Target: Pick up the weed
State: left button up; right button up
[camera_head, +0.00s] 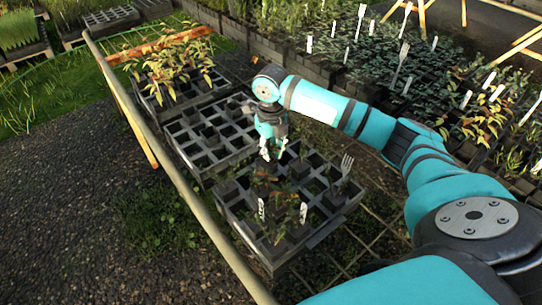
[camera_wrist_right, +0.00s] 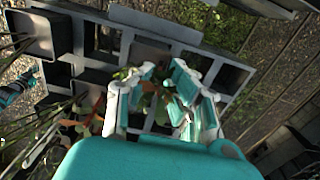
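My right gripper (camera_head: 270,150) points down over the back part of the nearest black tray (camera_head: 330,215), among its square cells. In the right wrist view the fingers (camera_wrist_right: 163,72) are apart, with a gap between them. A small plant with green and reddish leaves (camera_wrist_right: 150,88) shows in and below that gap; it could be the weed, but I cannot tell for sure. I cannot tell whether the fingers touch it. In the head view the gripper hides this spot. My left gripper is in neither view.
Behind are a mostly empty tray (camera_head: 190,150) and a leafy one (camera_head: 178,70). A wooden rail (camera_head: 190,195) runs along the left.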

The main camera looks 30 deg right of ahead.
jog(key=shift+f, duration=0.2)
grip_shut()
